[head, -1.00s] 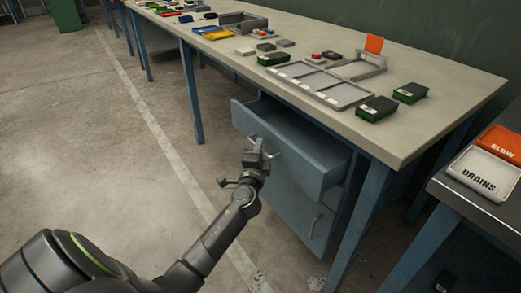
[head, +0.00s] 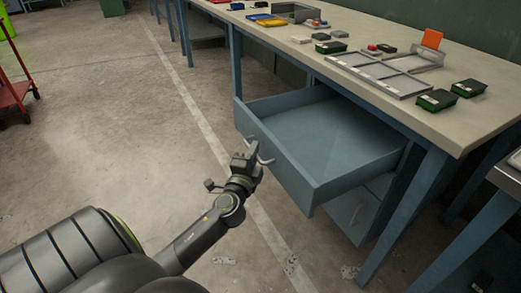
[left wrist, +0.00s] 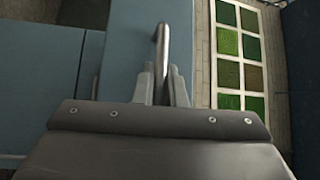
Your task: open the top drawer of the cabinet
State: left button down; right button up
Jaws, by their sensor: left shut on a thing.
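The blue-grey cabinet (head: 352,214) stands under the workbench. Its top drawer (head: 290,165) is pulled far out, and the inside that shows is bare. My left gripper (head: 254,158) is at the drawer front, shut on the drawer's metal handle (head: 266,160). In the left wrist view the handle (left wrist: 162,50) runs down between the two fingers (left wrist: 162,85). The lower drawer, with its own handle (head: 356,214), looks shut. My right gripper is not in view.
The workbench top (head: 400,110) carries a grey divided tray (head: 380,75), green-black boxes (head: 437,100) and an orange card (head: 432,39). Blue bench legs (head: 405,215) stand right of the cabinet. A red cart (head: 15,92) is at the far left. The floor left of the drawer is clear.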

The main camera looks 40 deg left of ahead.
pick_arm(q)
jog(key=shift+f, duration=0.1)
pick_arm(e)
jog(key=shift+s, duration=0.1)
pick_arm(q)
jog(key=c, duration=1.5)
grip_release()
jog(key=shift+b+v, duration=1.55)
jog(key=shift+v, duration=7.2)
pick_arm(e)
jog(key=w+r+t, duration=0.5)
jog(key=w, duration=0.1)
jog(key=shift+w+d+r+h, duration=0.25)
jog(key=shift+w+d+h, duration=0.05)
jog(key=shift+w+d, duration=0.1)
